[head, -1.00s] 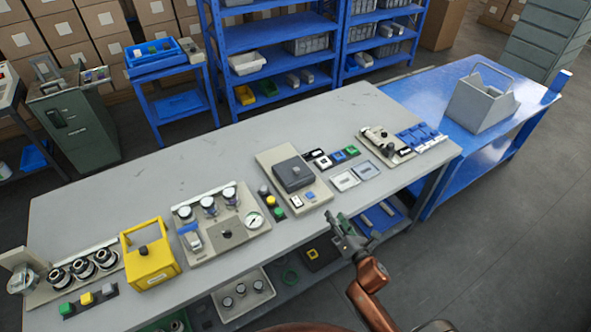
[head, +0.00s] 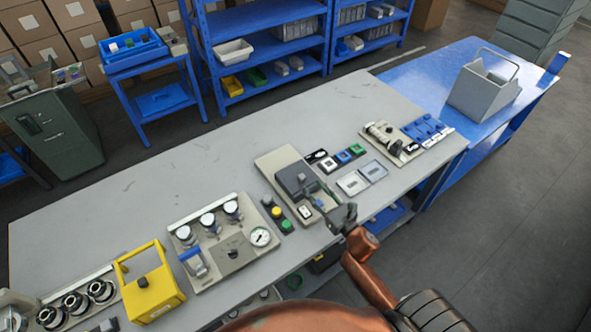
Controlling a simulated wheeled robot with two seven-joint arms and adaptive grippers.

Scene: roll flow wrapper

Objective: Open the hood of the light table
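A beige panel (head: 268,159) on the grey workbench carries a dark grey box-like cover (head: 291,177), which looks like the hood of the light table. The cover appears down on its panel. My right gripper (head: 322,194) is at the front right of the cover, with its fingers pointing toward it and overlapping the panel's right part. I cannot tell whether the fingers touch the cover, nor how far apart they are. My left gripper is not in view.
Left of the panel are a button strip (head: 276,212), a gauge panel (head: 215,272) and a yellow box (head: 148,285). Right of it are small coloured switches (head: 341,156), two pale plates (head: 362,177) and a clamp panel (head: 395,150). The bench's back strip (head: 170,170) is clear.

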